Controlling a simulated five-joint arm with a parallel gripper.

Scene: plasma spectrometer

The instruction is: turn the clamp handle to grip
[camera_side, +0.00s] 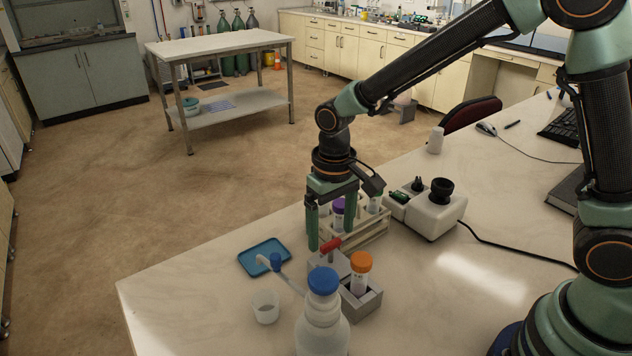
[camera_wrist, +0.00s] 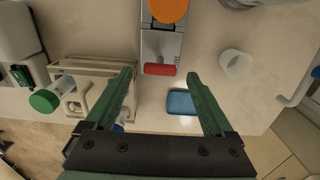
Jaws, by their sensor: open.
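The clamp handle (camera_side: 331,244) is a short red bar on top of a grey metal clamp block (camera_side: 359,302). In the wrist view the red handle (camera_wrist: 160,70) lies crosswise near the fingertips, at the end of the grey block (camera_wrist: 160,45). An orange-capped tube (camera_side: 360,270) stands upright in the block; its cap (camera_wrist: 168,10) shows at the top of the wrist view. My gripper (camera_side: 331,230) points down with its green fingers apart and empty, close to the handle. In the wrist view the fingers (camera_wrist: 162,78) are spread to either side of it. I cannot tell whether they touch it.
A tube rack (camera_side: 362,236) with a purple-capped tube (camera_side: 338,207) stands close behind my fingers. A white mixer (camera_side: 432,214) is to its right. A blue-capped wash bottle (camera_side: 323,322), a small beaker (camera_side: 265,308) and a blue tray (camera_side: 255,260) stand nearby. The table's front-left corner is bare.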

